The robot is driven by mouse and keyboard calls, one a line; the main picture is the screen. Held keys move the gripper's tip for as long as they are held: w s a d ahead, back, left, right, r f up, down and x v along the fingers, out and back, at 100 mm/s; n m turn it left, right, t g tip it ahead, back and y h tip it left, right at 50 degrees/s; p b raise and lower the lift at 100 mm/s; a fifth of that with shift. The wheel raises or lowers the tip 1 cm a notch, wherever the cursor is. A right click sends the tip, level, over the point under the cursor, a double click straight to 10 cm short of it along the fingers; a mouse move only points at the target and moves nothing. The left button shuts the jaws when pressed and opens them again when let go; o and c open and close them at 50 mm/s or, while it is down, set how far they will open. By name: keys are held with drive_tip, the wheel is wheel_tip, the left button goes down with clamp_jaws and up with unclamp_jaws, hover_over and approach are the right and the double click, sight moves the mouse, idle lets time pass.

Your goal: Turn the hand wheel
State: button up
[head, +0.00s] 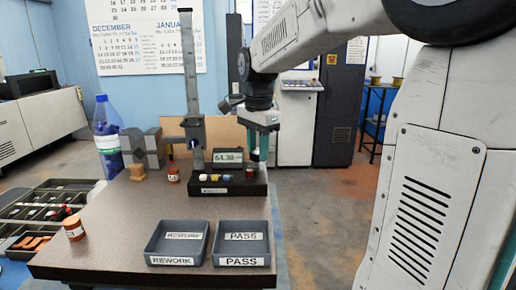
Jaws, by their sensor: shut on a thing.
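My gripper (258,152) reaches down from the upper right, over the right end of a black base block (205,188) on the bench. Its fingers are shut close above a small dark red, round part (250,172), which looks like the hand wheel. The finger contact is too small to see clearly. A tall grey ruled column (190,80) with a carriage (194,133) rises behind the block. A display (228,156) beside it appears to read 64.30. Yellow, white and red pieces (222,179) lie on the block.
Two grey trays stand at the bench (125,235) front, REWORK (157,258) and PASS (218,258). The bench middle is clear.

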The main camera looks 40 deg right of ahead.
idle(0.3)
drive_tip(key=o, duration=0.7)
drive_tip(key=shift+s, duration=0.1)
drive_tip(key=shift+r, duration=0.1)
wheel_tip(320, 180, up, 8)
drive_tip(key=shift+s+f, duration=0.1)
drive_tip(key=shift+f, duration=0.1)
